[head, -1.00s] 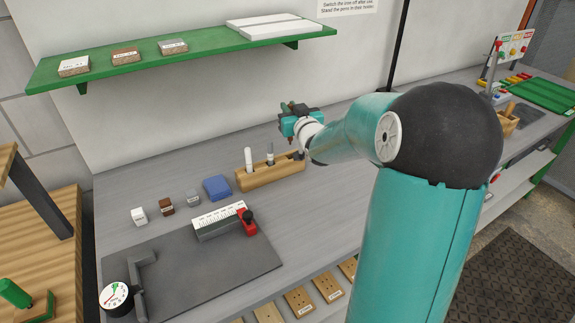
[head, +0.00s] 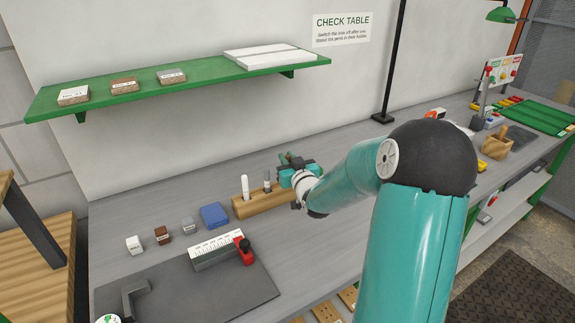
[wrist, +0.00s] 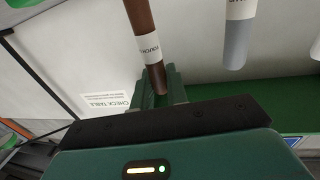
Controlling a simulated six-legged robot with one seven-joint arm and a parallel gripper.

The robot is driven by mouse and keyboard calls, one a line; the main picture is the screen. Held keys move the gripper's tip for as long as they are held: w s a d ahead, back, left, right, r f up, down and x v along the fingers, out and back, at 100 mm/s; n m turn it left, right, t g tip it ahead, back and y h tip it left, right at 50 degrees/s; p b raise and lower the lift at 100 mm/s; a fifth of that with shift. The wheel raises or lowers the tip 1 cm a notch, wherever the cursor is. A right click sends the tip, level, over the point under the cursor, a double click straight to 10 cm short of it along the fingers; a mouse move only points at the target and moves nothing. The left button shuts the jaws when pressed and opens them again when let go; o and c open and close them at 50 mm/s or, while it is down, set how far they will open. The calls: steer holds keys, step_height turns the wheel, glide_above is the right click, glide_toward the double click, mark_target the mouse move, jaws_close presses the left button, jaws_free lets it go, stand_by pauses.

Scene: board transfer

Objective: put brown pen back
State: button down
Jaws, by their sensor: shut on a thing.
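The brown pen (wrist: 142,35) is between the two fingers of my gripper (wrist: 160,85) in the wrist view, with a white label band around it. My gripper is shut on it near one end; the other end runs out of frame. In the head view my gripper (head: 288,166) is at the right end of the wooden pen holder (head: 262,206). A white pen (head: 245,187) and a grey pen (head: 267,180) stand upright in the holder. The grey pen (wrist: 238,40) also shows beside the brown one in the wrist view. My gripper hides the holder's right end.
A blue box (head: 214,215) and several small blocks lie left of the holder. A white scale with a red part (head: 243,250) sits on a dark mat (head: 210,295) in front. A green shelf (head: 200,75) hangs above at the back. Bench to the right is partly hidden by my arm.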

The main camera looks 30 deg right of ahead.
steer(key=shift+f, duration=0.8)
steer(key=shift+f, duration=0.3)
steer(key=c, duration=1.4)
jaws_free()
steer(key=shift+w, duration=0.1)
steer(key=shift+r, duration=0.1)
